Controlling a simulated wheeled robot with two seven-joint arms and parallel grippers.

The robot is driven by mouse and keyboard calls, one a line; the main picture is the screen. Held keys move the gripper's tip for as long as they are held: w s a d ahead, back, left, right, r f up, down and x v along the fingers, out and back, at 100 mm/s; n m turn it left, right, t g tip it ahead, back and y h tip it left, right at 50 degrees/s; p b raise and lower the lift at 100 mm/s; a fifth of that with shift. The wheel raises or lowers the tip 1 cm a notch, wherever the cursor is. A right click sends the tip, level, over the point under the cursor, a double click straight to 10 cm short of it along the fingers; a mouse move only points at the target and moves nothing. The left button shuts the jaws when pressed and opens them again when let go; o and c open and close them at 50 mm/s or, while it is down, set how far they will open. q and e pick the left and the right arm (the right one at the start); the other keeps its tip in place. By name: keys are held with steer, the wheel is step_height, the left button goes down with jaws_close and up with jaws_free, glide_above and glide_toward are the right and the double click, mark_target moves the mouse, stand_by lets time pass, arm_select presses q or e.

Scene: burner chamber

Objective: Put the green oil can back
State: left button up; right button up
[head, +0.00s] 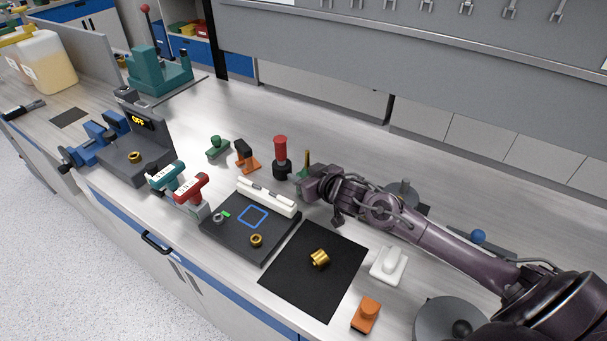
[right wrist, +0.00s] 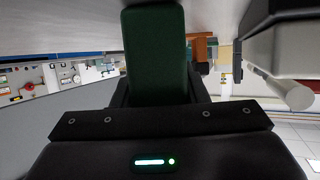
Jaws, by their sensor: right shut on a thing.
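The green oil can (right wrist: 155,55) fills the top middle of the right wrist view as a dark green block between my fingers. My right gripper (head: 304,183) is shut on it. In the head view the gripper is behind the black baseplate, right of the red-topped bottle, and hides most of the can. Only a narrow green and yellowish part of it (head: 306,160) stands up above the gripper. I cannot tell whether the can touches the bench. My left gripper is not in view.
A red-topped bottle (head: 281,155) stands close left of the gripper. An orange-and-black item (head: 246,157) and a small green item (head: 218,147) are further left. In front lie the black baseplate (head: 225,238) and a black mat (head: 290,285) with a brass part (head: 320,259).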

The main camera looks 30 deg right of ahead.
steer(key=shift+r, duration=0.1)
steer(key=o, duration=1.2)
steer(key=v, duration=1.2)
steer(key=shift+s, duration=0.1)
